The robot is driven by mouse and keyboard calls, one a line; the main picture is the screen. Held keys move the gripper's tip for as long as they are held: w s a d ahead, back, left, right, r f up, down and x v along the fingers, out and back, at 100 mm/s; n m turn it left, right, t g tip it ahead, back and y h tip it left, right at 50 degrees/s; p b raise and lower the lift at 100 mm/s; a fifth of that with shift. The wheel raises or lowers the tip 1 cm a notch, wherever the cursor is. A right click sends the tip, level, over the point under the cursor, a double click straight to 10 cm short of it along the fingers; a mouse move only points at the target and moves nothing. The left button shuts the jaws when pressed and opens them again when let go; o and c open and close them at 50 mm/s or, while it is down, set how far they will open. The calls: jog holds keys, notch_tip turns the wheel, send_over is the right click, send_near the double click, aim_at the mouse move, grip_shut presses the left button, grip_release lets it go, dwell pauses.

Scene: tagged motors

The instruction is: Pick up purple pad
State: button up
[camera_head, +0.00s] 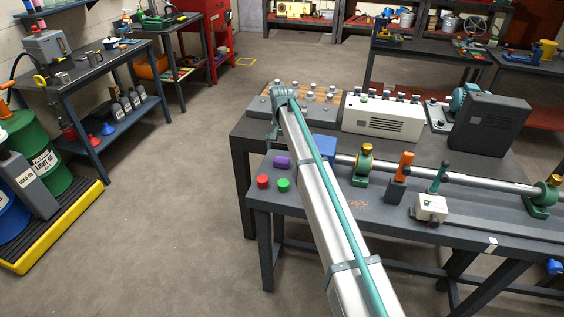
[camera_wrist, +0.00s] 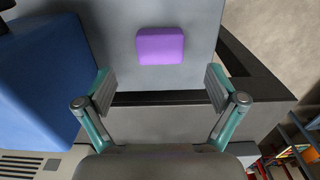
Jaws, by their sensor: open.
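The purple pad (camera_head: 282,161) lies on the dark front table near its left end, behind a red and a green button. In the wrist view the purple pad (camera_wrist: 160,45) lies flat on the grey tabletop, beyond the fingertips and roughly centred between them. My gripper (camera_wrist: 160,92) is open and empty, with a finger on each side of the frame, apart from the pad. In the head view my gripper (camera_head: 279,125) is at the arm's far end, partly hidden by the arm, past the pad.
A blue block (camera_wrist: 38,70) stands left of the pad in the wrist view; it also shows in the head view (camera_head: 323,145). A red button (camera_head: 263,181) and a green button (camera_head: 284,185) sit near the pad. A white control box (camera_head: 382,120) stands on the table behind.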

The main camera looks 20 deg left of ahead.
aim_at(282, 159)
jog(key=shift+f+p, duration=1.05)
jog(key=shift+f, duration=2.25)
jog(key=c, duration=1.1)
jog(key=shift+c, duration=0.2)
jog(key=shift+r, duration=0.1)
notch_tip(282, 159, up, 10)
jog(key=b, duration=0.2)
jog(key=shift+b, duration=0.3)
